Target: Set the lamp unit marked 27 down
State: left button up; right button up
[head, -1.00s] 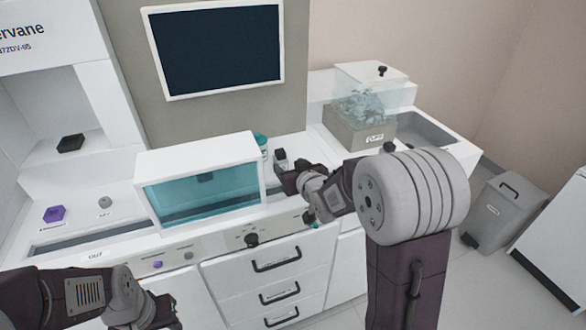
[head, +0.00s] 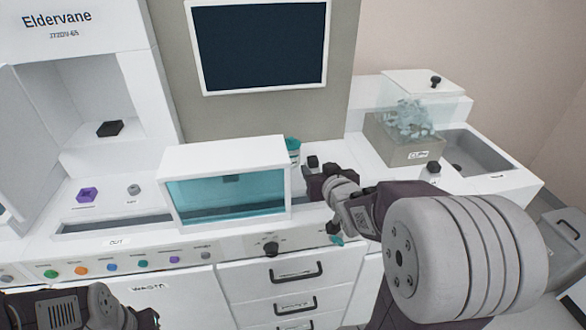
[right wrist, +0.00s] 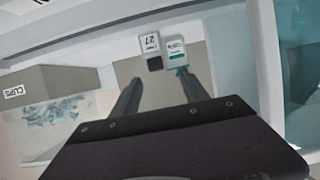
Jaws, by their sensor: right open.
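The lamp unit marked 27 (right wrist: 149,43) shows in the right wrist view as a small pale block with a black square on its near side. It stands on a light surface, just beyond my fingertips and apart from them. My right gripper (right wrist: 158,78) is open with nothing between its fingers. In the head view, my right gripper (head: 318,178) is over the counter just right of the teal tank, beside a small dark-topped block (head: 312,162); its number is not readable there. My left arm is at the bottom left, its gripper cut off by the edge.
A white-and-teal labelled item (right wrist: 176,53) stands close beside the lamp unit. The teal-windowed tank (head: 228,195) is left of my right gripper. A bin labelled CUPS (head: 405,145) and a sink (head: 475,150) are to the right. A purple piece (head: 87,194) is on the left counter.

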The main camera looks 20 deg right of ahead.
aim_at(314, 160)
jog(key=shift+s+d+r+h, duration=0.2)
jog(key=shift+s+d+h, duration=0.1)
jog(key=shift+d, duration=0.1)
jog(key=w+p, duration=0.1)
jog(key=p, duration=0.3)
jog(key=shift+w+d, duration=0.15)
jog(key=shift+w, duration=0.2)
jog(key=shift+f+p+x, duration=0.2)
jog(key=shift+p+x, duration=0.2)
jog(key=shift+x, duration=0.6)
jog(key=x, duration=0.5)
jog(key=shift+w+f, duration=0.2)
jog(key=shift+w, duration=0.15)
jog(key=shift+s+r, duration=0.1)
grip_shut()
